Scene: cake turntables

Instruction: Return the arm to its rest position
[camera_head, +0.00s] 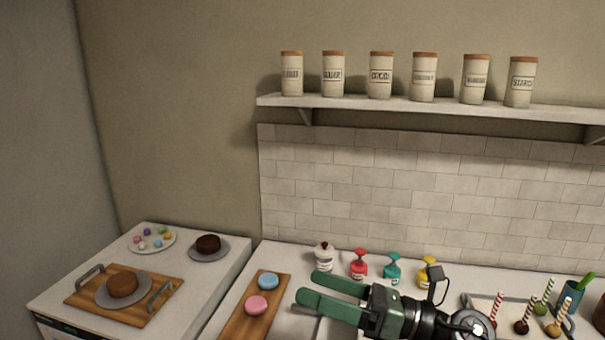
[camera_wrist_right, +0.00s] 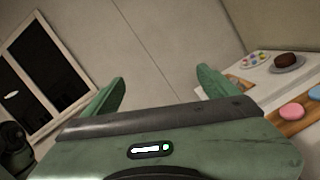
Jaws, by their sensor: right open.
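My right gripper (camera_head: 308,288) is green and comes in from the right in the head view. Its two fingers are apart and nothing is between them. It hovers over the counter, just right of the wooden board (camera_head: 238,321) that bears a blue round cake (camera_head: 268,281) and a pink round cake (camera_head: 256,305). In the right wrist view its green fingers (camera_wrist_right: 160,88) are spread, with the bare wall beyond them. My left gripper shows in neither view.
A side counter at left holds a wooden tray (camera_head: 80,299), a chocolate cake (camera_head: 208,243) and a plate of coloured balls (camera_head: 153,238). Several bottles, including a red one (camera_head: 359,264), line the back. Cake pops (camera_head: 521,326) stand at right. A shelf (camera_head: 440,107) bears canisters.

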